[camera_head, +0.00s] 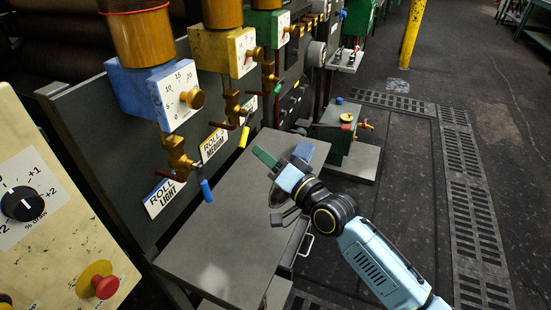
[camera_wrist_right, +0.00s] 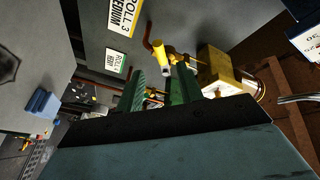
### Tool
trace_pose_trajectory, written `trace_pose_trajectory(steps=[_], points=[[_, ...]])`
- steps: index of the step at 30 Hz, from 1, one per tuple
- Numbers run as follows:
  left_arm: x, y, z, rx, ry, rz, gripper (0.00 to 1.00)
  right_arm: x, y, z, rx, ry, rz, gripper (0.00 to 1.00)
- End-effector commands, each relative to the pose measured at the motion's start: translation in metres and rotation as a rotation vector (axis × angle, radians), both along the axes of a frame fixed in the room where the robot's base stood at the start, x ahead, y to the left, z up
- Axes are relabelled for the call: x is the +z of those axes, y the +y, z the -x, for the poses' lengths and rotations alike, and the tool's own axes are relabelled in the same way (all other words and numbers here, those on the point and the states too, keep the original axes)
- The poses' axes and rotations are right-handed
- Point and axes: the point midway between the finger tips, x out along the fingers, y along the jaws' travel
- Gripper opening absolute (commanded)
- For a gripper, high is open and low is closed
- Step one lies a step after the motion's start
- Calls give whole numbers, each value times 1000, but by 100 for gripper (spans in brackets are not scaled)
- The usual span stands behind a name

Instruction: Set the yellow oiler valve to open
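The yellow oiler (camera_head: 222,50) is a yellow box with a white dial plate under an amber reservoir, in the middle of a row of oilers in the head view. Its brass valve (camera_head: 232,107) hangs below, with a yellow-sleeved lever (camera_head: 243,137) pointing down, by the "Roll Medium" label (camera_head: 213,145). My right gripper (camera_head: 265,157), with green fingers, is to the right of and slightly below that lever. In the right wrist view my right gripper (camera_wrist_right: 160,92) is open with an empty gap, and the yellow lever (camera_wrist_right: 160,52) shows beyond the fingertips. My left gripper is not in view.
The blue oiler (camera_head: 137,88) with its blue lever (camera_head: 206,190) is nearer on the left; the green oiler (camera_head: 264,25) is farther back. A grey table (camera_head: 225,245) lies below. A blue block (camera_head: 303,152) shows just behind my right gripper. A control panel (camera_head: 60,240) stands at left.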

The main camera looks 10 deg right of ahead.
Motion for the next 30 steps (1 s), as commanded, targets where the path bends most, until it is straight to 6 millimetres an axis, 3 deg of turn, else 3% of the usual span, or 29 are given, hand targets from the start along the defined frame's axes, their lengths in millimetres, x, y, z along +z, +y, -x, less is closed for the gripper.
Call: trace_pose_trajectory(steps=[6,16,20,23,25,27,30], points=[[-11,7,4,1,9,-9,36,-2,-12,20,0,2,0,37],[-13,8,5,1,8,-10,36,-2,-13,23,0,-1,-2,37],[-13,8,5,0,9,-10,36,-17,-15,26,-6,26,40,20],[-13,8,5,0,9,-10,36,-67,-23,42,-20,118,190,7],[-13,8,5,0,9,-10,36,-122,-37,65,-24,227,363,0],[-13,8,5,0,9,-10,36,-183,-57,100,-10,362,564,0],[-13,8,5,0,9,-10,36,-256,-92,163,43,562,831,0]])
